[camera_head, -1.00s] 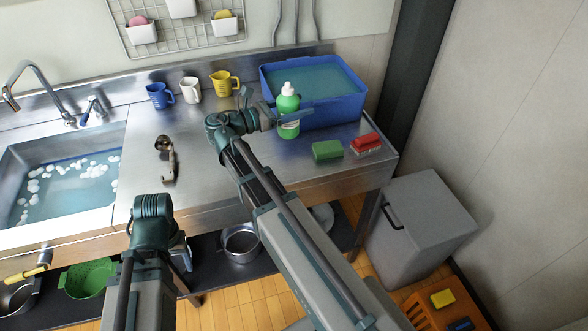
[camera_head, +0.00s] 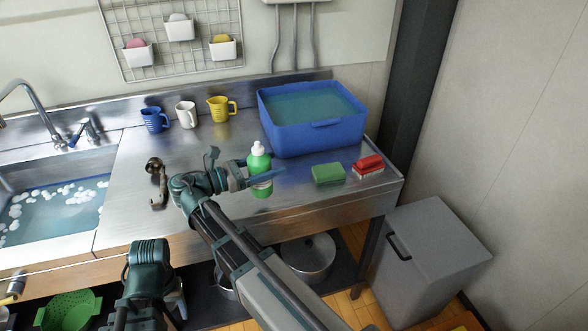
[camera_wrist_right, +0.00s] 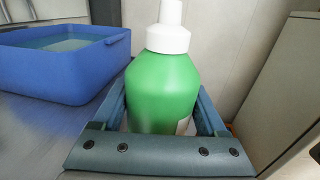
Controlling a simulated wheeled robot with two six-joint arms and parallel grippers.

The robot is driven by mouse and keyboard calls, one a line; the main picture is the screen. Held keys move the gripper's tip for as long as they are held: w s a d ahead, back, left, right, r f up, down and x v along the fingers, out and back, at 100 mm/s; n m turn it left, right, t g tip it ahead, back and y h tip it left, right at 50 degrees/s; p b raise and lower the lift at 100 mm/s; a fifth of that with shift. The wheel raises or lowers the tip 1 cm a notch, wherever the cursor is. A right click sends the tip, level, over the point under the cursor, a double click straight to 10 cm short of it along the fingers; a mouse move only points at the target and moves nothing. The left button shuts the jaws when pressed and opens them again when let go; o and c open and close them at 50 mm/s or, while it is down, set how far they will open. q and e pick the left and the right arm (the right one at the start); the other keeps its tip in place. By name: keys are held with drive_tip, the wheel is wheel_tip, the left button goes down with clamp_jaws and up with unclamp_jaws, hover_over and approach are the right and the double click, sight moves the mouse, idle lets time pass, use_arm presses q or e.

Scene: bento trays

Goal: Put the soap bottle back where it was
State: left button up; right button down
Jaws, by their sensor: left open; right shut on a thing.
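The green soap bottle (camera_head: 260,185) with a white pump top is upright over the steel counter, in front and left of the blue tub. My right gripper (camera_head: 256,178) is shut around its body. In the right wrist view the bottle (camera_wrist_right: 163,90) fills the space between the fingers. I cannot tell whether its base touches the counter. My left gripper (camera_head: 173,300) is low at the front left, below the counter edge, open and empty, and mostly hidden behind its own wrist.
The blue tub (camera_head: 320,138) of water stands at the back right. A green sponge (camera_head: 328,173) and a red brush (camera_head: 369,164) lie right of the bottle. Blue (camera_head: 155,120), white (camera_head: 187,115) and yellow (camera_head: 220,108) jugs stand behind. A metal utensil (camera_head: 157,185) lies left; the sink is further left.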

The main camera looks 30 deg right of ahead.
drive_tip(key=d+f+b, duration=0.1)
drive_tip(key=d, duration=0.2)
drive_tip(key=w+d+f+b, duration=0.1)
drive_tip(key=d+f+b, duration=0.1)
drive_tip(key=d, duration=0.1)
drive_tip(key=w+d+f+b, duration=0.1)
drive_tip(key=d, duration=0.2)
drive_tip(key=shift+f, duration=0.35)
drive_tip(key=shift+r, duration=0.15)
unclamp_jaws()
drive_tip(key=shift+a, duration=0.3)
drive_tip(key=a, duration=1.1)
drive_tip(key=shift+w+a, duration=0.2)
drive_tip(key=shift+w, duration=0.2)
